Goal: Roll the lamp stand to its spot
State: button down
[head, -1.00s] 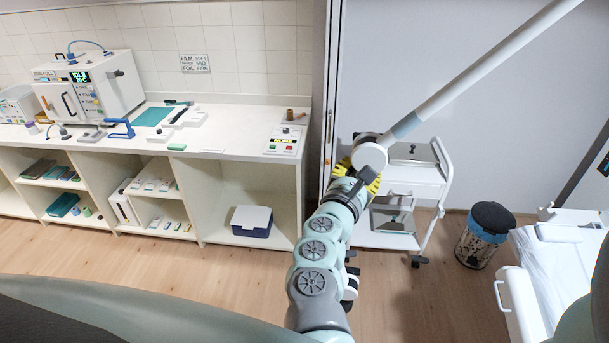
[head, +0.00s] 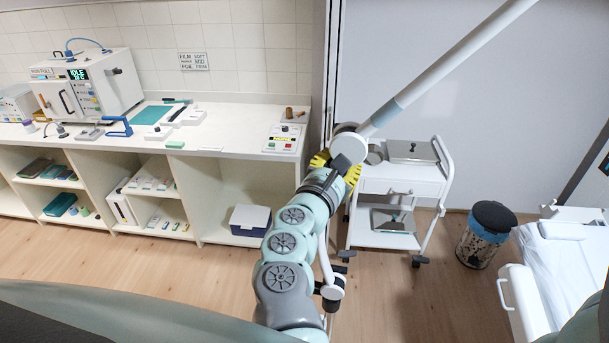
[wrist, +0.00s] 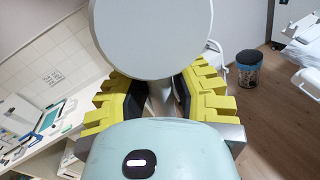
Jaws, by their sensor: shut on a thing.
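The lamp stand has a long white and pale-teal pole (head: 430,75) that slants up to the right from a round white joint (head: 348,147). In the wrist view a large pale disc (wrist: 150,40), seemingly the end of that joint, fills the top middle. My gripper (head: 338,162) has yellow jaws closed around the stand just below the joint. The jaws also show in the wrist view (wrist: 160,98), one on each side of the white shaft. A lower white part with dark wheels (head: 331,291), seemingly the stand's base, shows beside my arm. My arm hides the rest.
A white trolley (head: 402,186) with a metal tray stands just right of the gripper. A pedal bin (head: 486,234) and a white couch (head: 540,262) are further right. A long counter (head: 215,142) runs along the left wall. Wooden floor (head: 410,300) is clear in front.

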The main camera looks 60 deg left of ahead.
jog(key=s+a+b, duration=0.4)
jog(key=s+b, duration=0.1)
jog(key=s, duration=0.2)
dwell(0.5)
